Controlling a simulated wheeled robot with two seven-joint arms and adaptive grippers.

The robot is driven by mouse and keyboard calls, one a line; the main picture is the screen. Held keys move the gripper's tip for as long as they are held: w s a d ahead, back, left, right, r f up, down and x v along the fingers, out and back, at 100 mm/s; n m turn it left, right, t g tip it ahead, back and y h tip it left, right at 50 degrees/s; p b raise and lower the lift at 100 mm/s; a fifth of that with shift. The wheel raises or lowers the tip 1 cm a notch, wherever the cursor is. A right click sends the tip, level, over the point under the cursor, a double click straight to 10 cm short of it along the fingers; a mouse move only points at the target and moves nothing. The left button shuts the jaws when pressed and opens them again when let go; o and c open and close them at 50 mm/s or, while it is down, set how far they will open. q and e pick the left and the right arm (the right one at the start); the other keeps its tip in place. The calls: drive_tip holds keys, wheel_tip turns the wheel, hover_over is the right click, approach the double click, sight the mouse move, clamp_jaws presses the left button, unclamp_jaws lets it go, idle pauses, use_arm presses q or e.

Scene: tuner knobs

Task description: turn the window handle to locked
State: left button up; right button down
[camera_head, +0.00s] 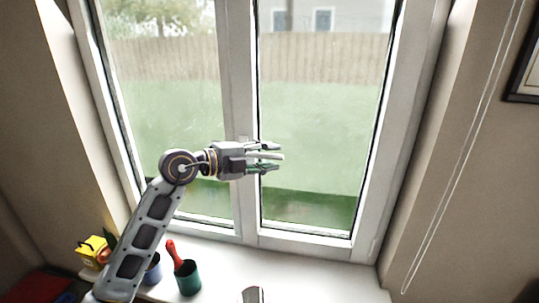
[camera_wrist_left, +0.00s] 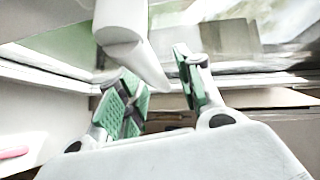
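The white window handle (camera_head: 268,156) is on the middle frame of the window. In the head view its lever points to the right, roughly level, and my left gripper partly covers it. My left gripper (camera_head: 270,157) is level in front of the frame, its fingers above and below the lever. In the left wrist view the handle (camera_wrist_left: 125,35) comes down from the top, and its end lies between the green finger pads of the left gripper (camera_wrist_left: 160,90). The fingers are apart, with gaps visible beside the lever. My right gripper is out of view.
On the white sill (camera_head: 330,285) stand a green cup (camera_head: 188,279) with a red-handled tool, a blue cup (camera_head: 153,270) and a yellow object (camera_head: 93,248), close to my left arm. A cord (camera_head: 450,170) hangs at right. A picture frame (camera_head: 525,75) hangs on the right wall.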

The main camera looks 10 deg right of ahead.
use_arm(q)
drive_tip(key=shift+w+d+f, duration=0.1)
drive_tip(key=shift+w+d, duration=0.05)
drive_tip(key=shift+d, duration=0.25)
drive_tip(key=shift+c, duration=0.4)
clamp_jaws()
